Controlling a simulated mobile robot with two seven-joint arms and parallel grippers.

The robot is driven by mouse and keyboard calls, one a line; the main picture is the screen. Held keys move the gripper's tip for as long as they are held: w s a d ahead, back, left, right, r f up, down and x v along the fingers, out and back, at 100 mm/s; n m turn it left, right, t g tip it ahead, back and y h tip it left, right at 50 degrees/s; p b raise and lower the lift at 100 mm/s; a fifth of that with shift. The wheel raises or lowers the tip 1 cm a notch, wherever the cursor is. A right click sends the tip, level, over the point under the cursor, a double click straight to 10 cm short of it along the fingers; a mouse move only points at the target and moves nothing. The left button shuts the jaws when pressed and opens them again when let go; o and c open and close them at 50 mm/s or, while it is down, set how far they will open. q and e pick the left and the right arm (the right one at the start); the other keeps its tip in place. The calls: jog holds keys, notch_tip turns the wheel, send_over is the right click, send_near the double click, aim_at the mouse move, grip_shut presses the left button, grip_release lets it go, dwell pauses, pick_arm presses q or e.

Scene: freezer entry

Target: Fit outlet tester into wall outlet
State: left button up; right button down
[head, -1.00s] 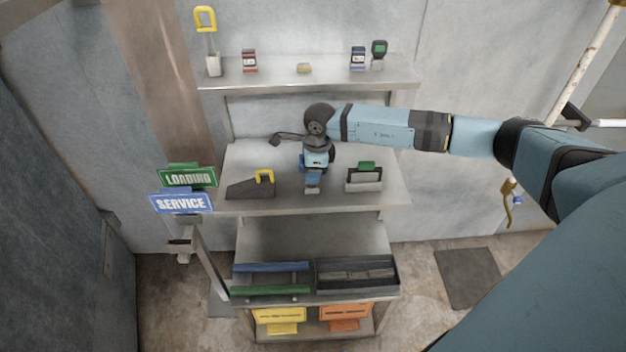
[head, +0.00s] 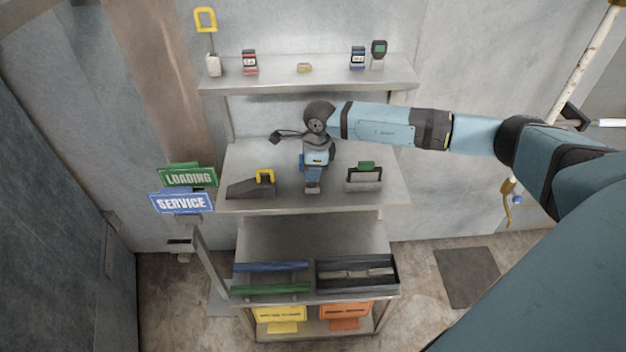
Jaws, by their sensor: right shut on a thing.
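My right gripper (head: 313,183) points down at the middle shelf, between a dark wedge with a yellow handle and a dark-framed item with a green top. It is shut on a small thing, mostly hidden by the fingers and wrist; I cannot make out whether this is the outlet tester. A blue part shows beside the wrist. I cannot tell from this view whether the held thing touches the shelf. I cannot clearly pick out the wall outlet. My left gripper is not in view.
The middle shelf (head: 235,160) holds the dark wedge (head: 250,188) and the green-topped item (head: 364,178). The top shelf (head: 330,80) holds several small devices. Trays stand below, including a black bin (head: 388,288). LOADING (head: 188,177) and SERVICE (head: 181,202) signs stand at left.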

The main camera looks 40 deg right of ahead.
jog(key=shift+r, duration=0.15)
jog(key=shift+r+p, duration=1.65)
jog(key=shift+r, duration=1)
jog(key=shift+a, duration=0.1)
